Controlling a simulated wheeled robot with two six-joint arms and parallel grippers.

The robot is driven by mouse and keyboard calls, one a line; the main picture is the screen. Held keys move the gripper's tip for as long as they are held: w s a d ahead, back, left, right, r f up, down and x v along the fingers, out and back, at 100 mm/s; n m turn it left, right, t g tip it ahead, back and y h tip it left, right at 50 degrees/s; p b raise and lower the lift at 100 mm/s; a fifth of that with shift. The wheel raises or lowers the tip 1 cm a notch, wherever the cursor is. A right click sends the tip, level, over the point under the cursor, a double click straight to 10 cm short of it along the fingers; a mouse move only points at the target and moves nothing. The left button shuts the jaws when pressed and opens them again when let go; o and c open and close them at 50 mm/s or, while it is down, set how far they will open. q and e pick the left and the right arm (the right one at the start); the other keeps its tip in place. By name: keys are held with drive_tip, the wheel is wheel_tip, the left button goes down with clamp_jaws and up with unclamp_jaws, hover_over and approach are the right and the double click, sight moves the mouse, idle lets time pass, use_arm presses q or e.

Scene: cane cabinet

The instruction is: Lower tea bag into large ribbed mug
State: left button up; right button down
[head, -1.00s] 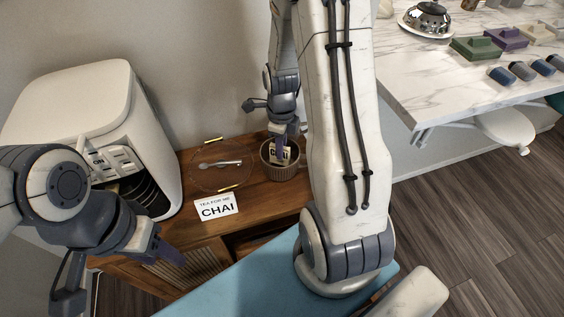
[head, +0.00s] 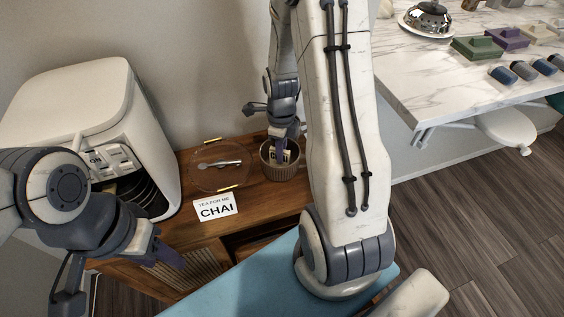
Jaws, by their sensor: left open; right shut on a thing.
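The large ribbed mug (head: 280,176) is brown and stands upright on the wooden cabinet top. My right gripper (head: 284,137) is above the mug, shut on the tea bag (head: 281,156), which has a pale tag with dark print. The tea bag hangs at the mug's mouth, its lower part inside the rim. My gripper's fingers hide part of the tag, and the mug's bottom inside is not visible. My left gripper (head: 116,276) is open and empty at the lower left, in front of the cabinet and well away from the mug.
A white card reading CHAI (head: 216,207) is in front of a round clear tray (head: 205,172) with metal tongs (head: 222,163). A white drinks machine (head: 85,110) stands at the left. A marble counter (head: 430,95) with several small items is at the right.

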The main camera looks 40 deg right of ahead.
drive_tip(key=shift+f+b, duration=0.45)
drive_tip(key=shift+f, duration=0.2)
idle(0.4)
drive_tip(key=c, duration=0.8)
unclamp_jaws()
drive_tip(key=shift+o, duration=0.2)
wheel_tip(320, 180, up, 9)
drive_tip(key=shift+r+p, duration=0.15)
drive_tip(key=shift+p, duration=0.3)
drive_tip(key=shift+r, duration=0.6)
